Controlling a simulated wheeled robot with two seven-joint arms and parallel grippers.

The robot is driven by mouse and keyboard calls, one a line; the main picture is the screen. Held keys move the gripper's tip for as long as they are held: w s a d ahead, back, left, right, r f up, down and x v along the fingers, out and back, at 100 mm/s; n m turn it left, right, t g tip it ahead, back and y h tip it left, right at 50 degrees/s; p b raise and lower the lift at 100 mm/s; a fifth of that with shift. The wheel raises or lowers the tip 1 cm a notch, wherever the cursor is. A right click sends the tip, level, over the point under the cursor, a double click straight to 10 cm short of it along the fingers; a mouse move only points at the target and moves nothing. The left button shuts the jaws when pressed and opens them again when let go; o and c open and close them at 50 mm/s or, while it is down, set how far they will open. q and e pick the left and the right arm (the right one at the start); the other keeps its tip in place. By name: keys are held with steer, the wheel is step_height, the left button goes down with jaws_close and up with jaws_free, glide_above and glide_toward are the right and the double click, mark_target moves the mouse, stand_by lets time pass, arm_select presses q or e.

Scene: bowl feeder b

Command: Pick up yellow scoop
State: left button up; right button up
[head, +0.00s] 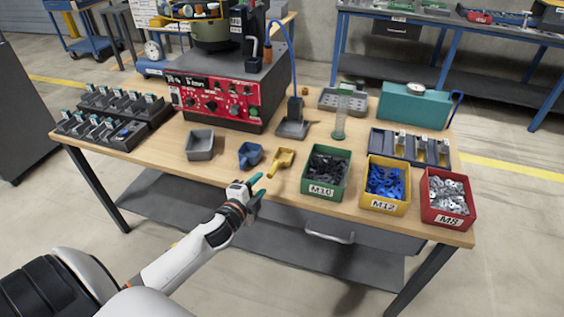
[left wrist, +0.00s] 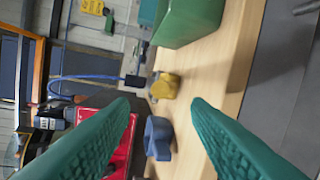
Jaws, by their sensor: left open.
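The yellow scoop (head: 281,163) lies on the wooden table between the blue scoop (head: 250,155) and the green bin. In the left wrist view the yellow scoop (left wrist: 165,86) shows ahead, between the two fingertips and a little above the middle. The blue scoop (left wrist: 158,138) shows below it there. My left gripper (head: 257,187) is open and empty, with teal fingers. It is at the front edge of the table, to the lower left of the yellow scoop and apart from it. My right gripper is not in view.
A green M10 bin (head: 325,172), a yellow M12 bin (head: 385,183) and a red M8 bin (head: 447,197) stand to the right along the front edge. A grey tray (head: 200,145) is left of the scoops. The red-fronted feeder (head: 217,100) stands behind.

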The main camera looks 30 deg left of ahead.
mark_target(278, 165)
arm_select(q)
steer(key=x, duration=0.9)
steer(key=shift+w+d+f, duration=0.1)
steer(key=shift+w, duration=0.15)
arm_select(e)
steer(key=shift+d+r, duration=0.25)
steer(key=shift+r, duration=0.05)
arm_select(q)
steer(key=c, duration=0.9)
jaws_close()
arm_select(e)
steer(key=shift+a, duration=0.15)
